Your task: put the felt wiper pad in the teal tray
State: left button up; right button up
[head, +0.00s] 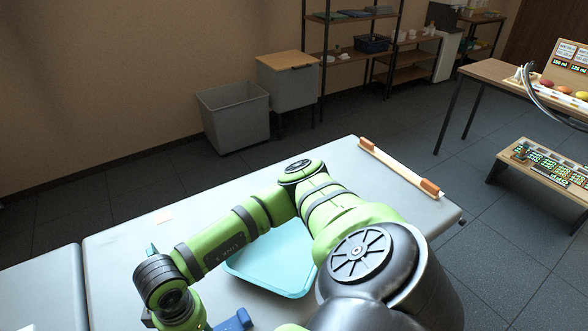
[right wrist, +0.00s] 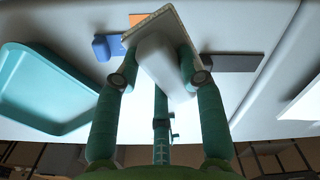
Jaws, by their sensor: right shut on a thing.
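The teal tray (head: 275,266) lies on the light grey table, partly hidden behind my right arm. It also shows empty in its visible part at the left of the right wrist view (right wrist: 42,92). My right gripper (right wrist: 160,62) is shut on a pale block with a thin, flat, light-edged face, which I take to be the felt wiper pad (right wrist: 162,60). The pad is tilted between the fingers, to the right of the tray and apart from it. In the head view the right gripper's fingers cannot be made out. My left gripper is in neither view.
A blue object (head: 236,320) is near the tray; it also shows in the wrist view (right wrist: 108,46). A dark flat piece (right wrist: 232,62) and an orange piece (right wrist: 138,18) lie beyond the pad. A wooden bar with orange ends (head: 400,166) lies along the table's right edge.

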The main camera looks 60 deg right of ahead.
aim_at(287, 259)
jog(key=k+l+u, duration=0.1)
jog(key=l, duration=0.3)
jog(key=k+l+u, duration=0.1)
jog(key=l, duration=0.3)
jog(key=k+l+u, duration=0.1)
jog(key=l, duration=0.25)
jog(key=k+l+u, duration=0.1)
jog(key=l, duration=0.3)
jog(key=k+l+u, duration=0.1)
jog(key=k+l, duration=0.15)
jog(key=k+l+u, duration=0.1)
jog(key=l, duration=0.35)
